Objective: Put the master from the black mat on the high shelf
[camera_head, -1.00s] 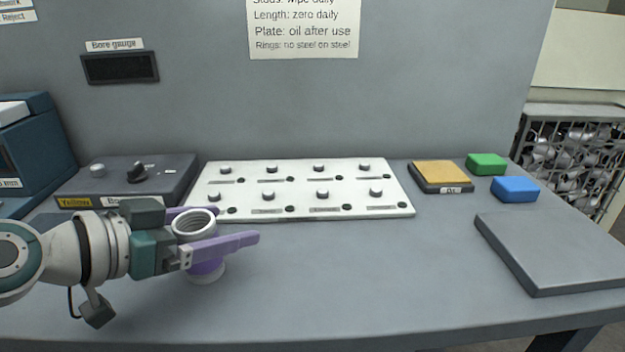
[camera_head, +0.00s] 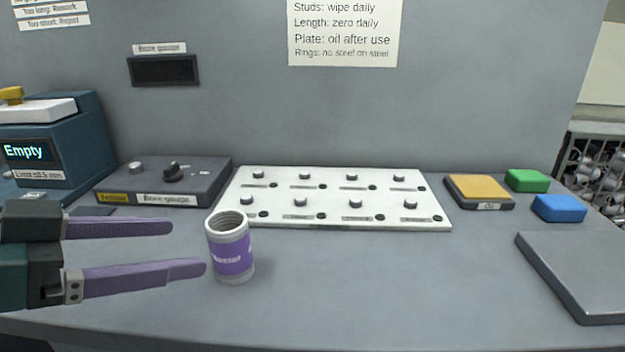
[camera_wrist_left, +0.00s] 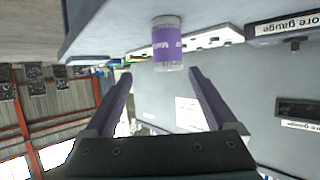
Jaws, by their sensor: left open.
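The master (camera_head: 231,262) is an open-topped grey cylinder with a purple printed band, standing upright on the grey bench. My left gripper (camera_head: 188,246) is open and empty, its two purple fingers pointing right, with the tips just left of the master and apart from it. In the left wrist view the master (camera_wrist_left: 167,50) appears upside down beyond the gap between the open fingers (camera_wrist_left: 160,73). A small dark patch behind the fingers may be the black mat; I cannot tell. I see no high shelf. My right gripper is not in view.
A white board (camera_head: 340,222) with several studs lies behind the master. The bore gauge box (camera_head: 180,185) and a teal device (camera_head: 60,150) stand at left. A yellow-topped pad (camera_head: 478,190), green block (camera_head: 527,181), blue block (camera_head: 558,208) and grey plate (camera_head: 580,270) lie right. Front-centre bench is clear.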

